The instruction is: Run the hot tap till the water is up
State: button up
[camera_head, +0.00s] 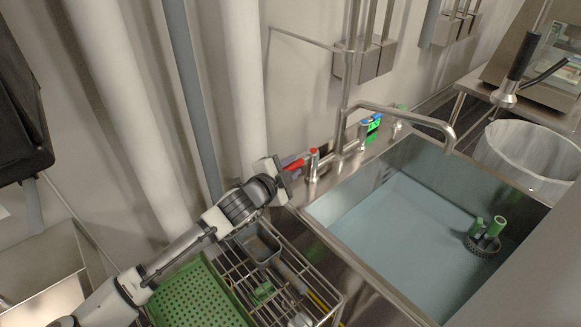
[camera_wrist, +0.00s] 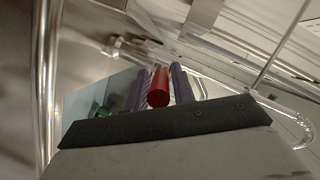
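The red lever (camera_head: 294,164) of the hot tap sits on the left valve of the steel faucet (camera_head: 352,130). My gripper (camera_head: 284,170) is at this lever, beside the sink's left rim. In the wrist view the red lever (camera_wrist: 158,90) lies between my two fingers (camera_wrist: 160,84), with no clear gap on either side, so the gripper looks shut on it. The sink basin (camera_head: 338,250) looks pale blue inside; I cannot tell the exact water level. The spout (camera_head: 420,117) reaches over the basin; no stream is clear beneath it.
A round dark strainer with green posts (camera_head: 485,238) sits in the basin's right part. A wire rack (camera_head: 300,297) and green perforated tray (camera_head: 200,295) lie below my arm. A lined bin (camera_head: 530,150) stands right.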

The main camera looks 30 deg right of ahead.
grip_shut()
jog(key=shift+w+f+m+g, duration=0.15)
jog(key=shift+w+m+g, duration=0.15)
jog(key=shift+m+g, duration=0.3)
jog(key=shift+w+h+b, duration=0.1)
jog(key=shift+h+b, duration=0.2)
jog(key=shift+o, duration=1.9)
grip_release()
jog(key=b+v, duration=0.2)
jog(key=v, duration=1.2)
jog(key=shift+w+r+b, duration=0.15)
jog(key=shift+r+b, duration=0.1)
jog(key=shift+b, duration=0.15)
jog(key=shift+r, duration=0.1)
